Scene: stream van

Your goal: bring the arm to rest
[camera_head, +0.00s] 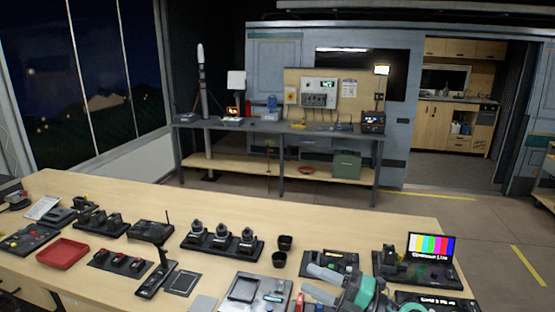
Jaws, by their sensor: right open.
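My right gripper (312,281) is at the bottom right of the head view, over the front of the wooden table (105,200). Its two grey fingers point left and stand apart, with nothing visible between them. The green and grey wrist of my right arm (362,291) shows behind the fingers, cut off by the bottom edge. My left gripper is not in view.
Close around the right gripper are a flat black-and-grey device (243,289), a colour-bar screen (431,246) and two small black cups (285,242). A workbench (280,128) stands behind, across open floor.

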